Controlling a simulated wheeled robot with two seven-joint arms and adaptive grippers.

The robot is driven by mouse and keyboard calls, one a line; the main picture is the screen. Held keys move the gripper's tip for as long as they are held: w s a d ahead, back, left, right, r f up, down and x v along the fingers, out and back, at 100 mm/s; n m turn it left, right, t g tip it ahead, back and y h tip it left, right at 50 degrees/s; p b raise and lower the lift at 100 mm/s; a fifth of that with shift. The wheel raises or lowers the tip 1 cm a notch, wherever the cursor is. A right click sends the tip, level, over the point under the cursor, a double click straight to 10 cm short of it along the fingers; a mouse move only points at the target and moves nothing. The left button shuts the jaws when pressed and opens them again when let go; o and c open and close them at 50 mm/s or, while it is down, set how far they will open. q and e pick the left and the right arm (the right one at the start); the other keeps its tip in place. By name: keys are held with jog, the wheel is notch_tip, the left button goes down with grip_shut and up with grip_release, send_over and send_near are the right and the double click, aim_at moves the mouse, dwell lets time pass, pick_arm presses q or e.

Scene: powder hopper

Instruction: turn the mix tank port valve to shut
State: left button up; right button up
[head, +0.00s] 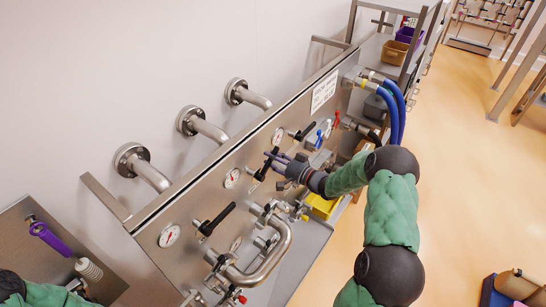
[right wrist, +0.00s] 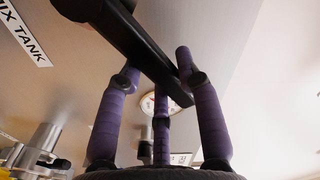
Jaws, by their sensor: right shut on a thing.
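The mix tank port valve shows as a black lever (head: 262,172) on the steel panel, between round gauges. In the right wrist view its black handle (right wrist: 135,45) crosses diagonally between the purple fingers, beside a label (right wrist: 25,38) reading "MIX TANK". My right gripper (head: 277,160) is shut on this handle, its fingers on both sides of it. The fingers partly hide the lever in the head view. My left arm shows only at the bottom left corner of the head view; its gripper is out of view.
Other black levers (head: 217,219) and gauges (head: 170,235) line the steel panel (head: 190,207). A curved steel pipe (head: 272,262) with small fittings stands out below. Blue hoses (head: 397,110) hang at the panel's far end. A yellow bin (head: 322,206) sits under my right forearm.

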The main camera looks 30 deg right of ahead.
jog(key=shift+w+d+f+m, duration=0.15)
jog(key=shift+d+f+m, duration=0.1)
jog(key=shift+m, duration=0.3)
jog(key=shift+w+d+f+m, duration=0.1)
jog(key=shift+d+m, duration=0.15)
jog(key=shift+m, duration=0.3)
jog(key=f+m+p, duration=0.1)
jog(key=f+m, duration=0.1)
jog(key=shift+d+m, duration=0.1)
jog(key=shift+m, duration=0.2)
jog(key=shift+d+f+m, duration=0.1)
jog(key=shift+f+m, duration=0.5)
jog(key=shift+m, duration=0.2)
jog(key=o, duration=0.9)
jog(key=shift+w+f, duration=0.1)
jog(key=shift+f, duration=0.05)
